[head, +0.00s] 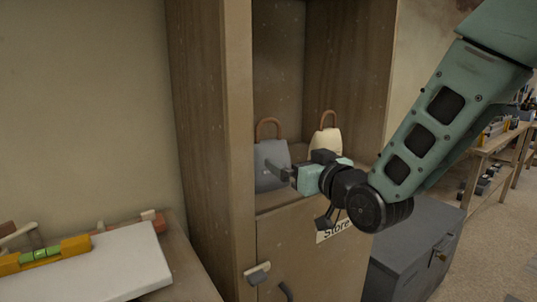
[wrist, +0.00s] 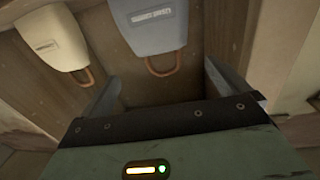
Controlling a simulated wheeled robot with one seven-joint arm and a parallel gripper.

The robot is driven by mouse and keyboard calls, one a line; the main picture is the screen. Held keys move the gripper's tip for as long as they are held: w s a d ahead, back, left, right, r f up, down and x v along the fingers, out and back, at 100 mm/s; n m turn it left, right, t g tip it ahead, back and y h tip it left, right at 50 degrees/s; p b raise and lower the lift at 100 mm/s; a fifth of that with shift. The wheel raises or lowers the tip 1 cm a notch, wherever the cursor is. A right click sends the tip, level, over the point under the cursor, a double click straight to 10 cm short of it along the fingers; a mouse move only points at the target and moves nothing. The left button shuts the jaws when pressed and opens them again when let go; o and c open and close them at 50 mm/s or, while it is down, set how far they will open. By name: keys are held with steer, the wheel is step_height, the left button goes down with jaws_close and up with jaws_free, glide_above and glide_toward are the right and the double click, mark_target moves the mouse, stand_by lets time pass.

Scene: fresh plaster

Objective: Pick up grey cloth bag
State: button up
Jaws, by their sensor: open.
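The grey cloth bag (head: 270,163) stands upright on the cabinet shelf, with a brown loop handle on top. In the wrist view the grey bag (wrist: 152,24) appears upside down at the top, its handle hanging toward the middle. My gripper (head: 284,174) is at the front of the bag, over its lower right part in the head view. In the wrist view my gripper (wrist: 165,90) has its two fingers wide apart with nothing held between them. The bag lies beyond the fingertips; I cannot tell whether a finger touches it.
A cream bag (head: 327,142) with a brown handle stands on the shelf right of the grey one, partly behind my gripper. The cabinet's side wall (head: 208,130) rises at left. A grey chest (head: 412,250) stands at lower right. A white board (head: 95,265) lies on a worktop at lower left.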

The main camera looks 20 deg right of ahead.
mark_target(272, 148)
steer(key=p+x, duration=0.4)
steer(key=x, duration=0.5)
steer(key=shift+w+a+p, duration=0.1)
steer(key=shift+w+p, duration=0.25)
steer(key=shift+p, duration=0.05)
steer(key=shift+p+x, duration=1.1)
steer(key=shift+x, duration=1.6)
steer(key=c, duration=1.1)
